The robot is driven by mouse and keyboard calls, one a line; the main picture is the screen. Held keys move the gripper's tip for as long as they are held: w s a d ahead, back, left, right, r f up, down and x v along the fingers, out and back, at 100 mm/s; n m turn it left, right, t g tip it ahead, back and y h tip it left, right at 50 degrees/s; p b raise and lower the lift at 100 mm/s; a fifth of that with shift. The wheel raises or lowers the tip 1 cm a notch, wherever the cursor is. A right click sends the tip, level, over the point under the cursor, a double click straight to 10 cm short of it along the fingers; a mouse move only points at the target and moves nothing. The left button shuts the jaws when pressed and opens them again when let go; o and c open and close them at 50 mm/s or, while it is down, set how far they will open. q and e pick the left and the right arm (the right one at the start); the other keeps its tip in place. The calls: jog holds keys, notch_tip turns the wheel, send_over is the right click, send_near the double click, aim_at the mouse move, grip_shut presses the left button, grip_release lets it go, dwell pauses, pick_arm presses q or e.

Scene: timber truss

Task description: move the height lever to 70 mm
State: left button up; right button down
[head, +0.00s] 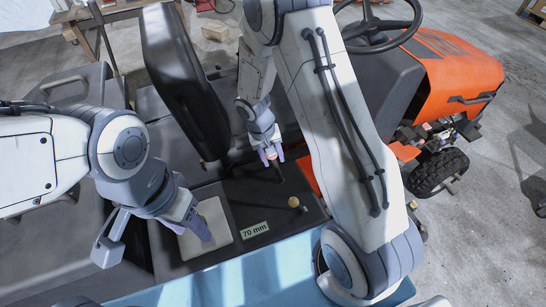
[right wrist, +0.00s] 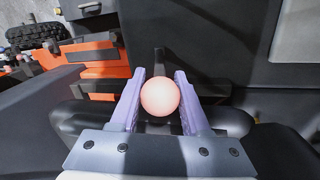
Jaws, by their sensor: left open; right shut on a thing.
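The height lever's round pinkish knob (right wrist: 160,97) sits between the two lavender fingers of my right gripper (right wrist: 158,80) in the right wrist view. In the head view my right gripper (head: 272,157) is shut on this knob from above, and the lever's dark shaft (head: 279,172) shows just below the fingers. The knob itself is mostly hidden there. A pale label reading "70 mm" (head: 254,230) lies on the dark console, nearer to me than the lever. My left gripper (head: 190,224) is open and empty over a pale square plate (head: 216,226), left of the label.
A small brass-coloured knob (head: 293,202) stands on the console right of the label. The black seat (head: 178,75) rises behind the console. The orange bonnet (head: 450,75) and steering wheel (head: 375,28) are at upper right. A light blue surface (head: 230,278) runs along the front.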

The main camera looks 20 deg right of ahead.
jog(key=shift+s, duration=0.15)
jog(key=shift+a+f+b, duration=0.25)
jog(key=shift+b, duration=0.3)
jog(key=shift+r, duration=0.1)
jog(key=shift+c, duration=2.2)
grip_release()
jog(key=shift+a+r, duration=0.1)
jog(key=shift+r, duration=0.05)
jog(key=shift+r, duration=0.35)
jog(key=v, duration=0.9)
jog(key=shift+a+r, duration=0.15)
jog(key=shift+r, duration=0.1)
